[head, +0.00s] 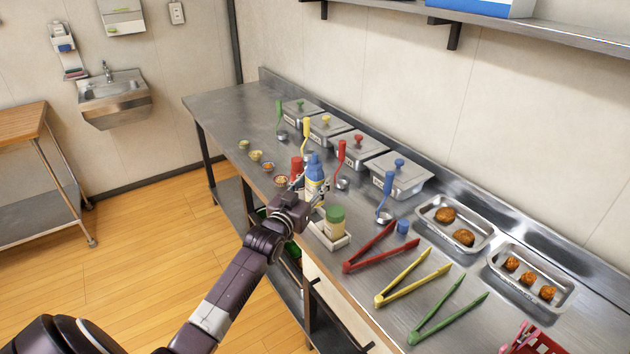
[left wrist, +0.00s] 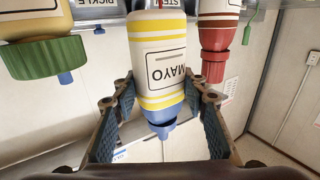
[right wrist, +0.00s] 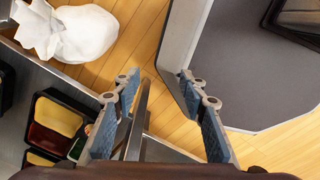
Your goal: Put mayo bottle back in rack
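The mayo bottle (head: 314,183) is white and yellow with a blue cap and stands upright in the head view. In the left wrist view it shows upside down, the mayo bottle (left wrist: 158,65) filling the space ahead of my fingers. My left gripper (left wrist: 160,90) is open, with its fingers spread either side of the bottle's cap end. The white rack (head: 328,239) holds a bottle with a green cap (head: 334,215). The bottle's base is hidden by my gripper, so I cannot tell what it rests on. My right gripper (right wrist: 158,82) is open and empty.
A red bottle (head: 296,168) stands just beyond the mayo. Ladles and lidded steel pans (head: 398,178) line the back. Red (head: 370,248), yellow and green tongs lie to the right. The right wrist view shows a white bag (right wrist: 85,32) and floor.

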